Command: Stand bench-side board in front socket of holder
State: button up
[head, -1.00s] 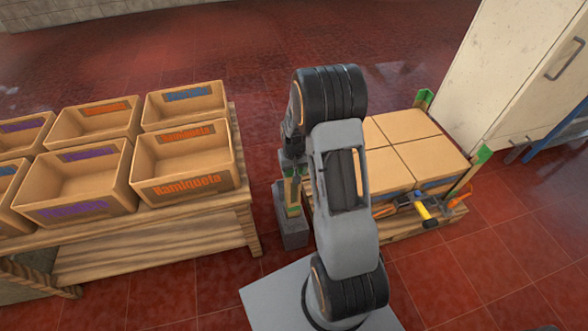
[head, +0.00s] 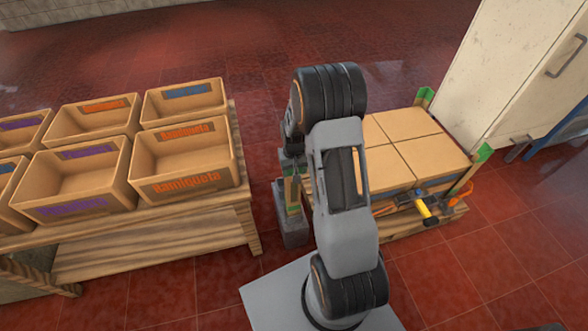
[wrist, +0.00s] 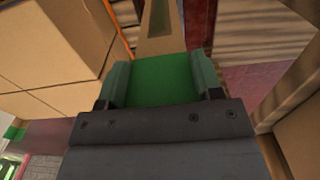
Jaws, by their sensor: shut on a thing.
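My gripper (head: 291,166) points down in the gap between the bench and the pallet. It is shut on a wooden board (head: 292,190) with green ends. In the wrist view, the board's green end (wrist: 162,82) sits between the two fingers of my gripper (wrist: 161,74), and bare wood with a dark slot extends beyond it. The board looks upright. Its lower end overlaps the grey holder (head: 293,236) on the floor in the head view. I cannot tell whether it is inside a socket or just above or in front of it; the sockets are hidden.
A wooden bench (head: 150,245) with several open bins (head: 185,165) stands left. A pallet (head: 400,228) stacked with cardboard boxes (head: 415,150) is right, with green-tipped corner uprights (head: 483,153) and a yellow-handled tool (head: 427,209). A pale cabinet (head: 510,70) stands behind it.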

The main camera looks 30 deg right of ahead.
jog(key=shift+f+b, duration=0.35)
jog(key=shift+f, duration=0.15)
jog(key=o, duration=1)
jog(key=shift+r, duration=0.15)
notch_tip(320, 180, up, 14)
jog(key=p, duration=0.3)
jog(key=shift+f, duration=0.25)
jog(key=s+a+r+t+p, duration=0.1)
jog(key=s+a+r+p, duration=0.2)
jog(key=r, duration=0.6)
jog(key=s+a+r+n+t+p, duration=0.1)
jog(key=s+a+r+p, duration=0.2)
jog(key=s+r+p, duration=0.5)
jog(key=s+a+r+n+t+p, duration=0.1)
jog(key=s+a+r+p, duration=0.3)
jog(key=r, duration=0.7)
jog(key=shift+s+r+t+p, duration=0.3)
jog(key=shift+s+r+p, duration=0.05)
jog(key=shift+s+p, duration=0.3)
